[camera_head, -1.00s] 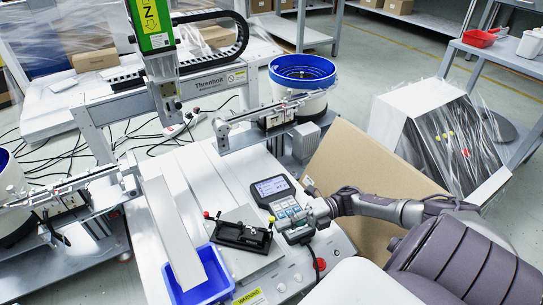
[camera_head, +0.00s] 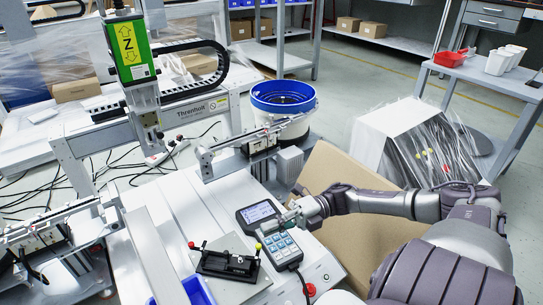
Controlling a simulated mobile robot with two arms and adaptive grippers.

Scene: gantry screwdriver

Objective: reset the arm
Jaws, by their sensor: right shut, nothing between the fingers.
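My right arm (camera_head: 385,202) comes in from the right in the head view. My right gripper (camera_head: 289,217) is shut and empty, at the upper right edge of the handheld control pendant (camera_head: 258,212), close over its keys. I cannot tell whether it touches them. The pendant has a lit screen and a keypad and lies on the white machine bed. The gantry's green Z-axis unit (camera_head: 130,48) stands at the upper left over the bed. My left gripper is out of view.
A black fixture (camera_head: 228,264) sits on a plate left of the pendant, with a blue bin (camera_head: 196,291) at the front edge. A blue-rimmed bowl feeder (camera_head: 283,100) stands behind. A cardboard sheet (camera_head: 345,172) leans behind my right arm. A red button (camera_head: 309,290) is at the bed's front.

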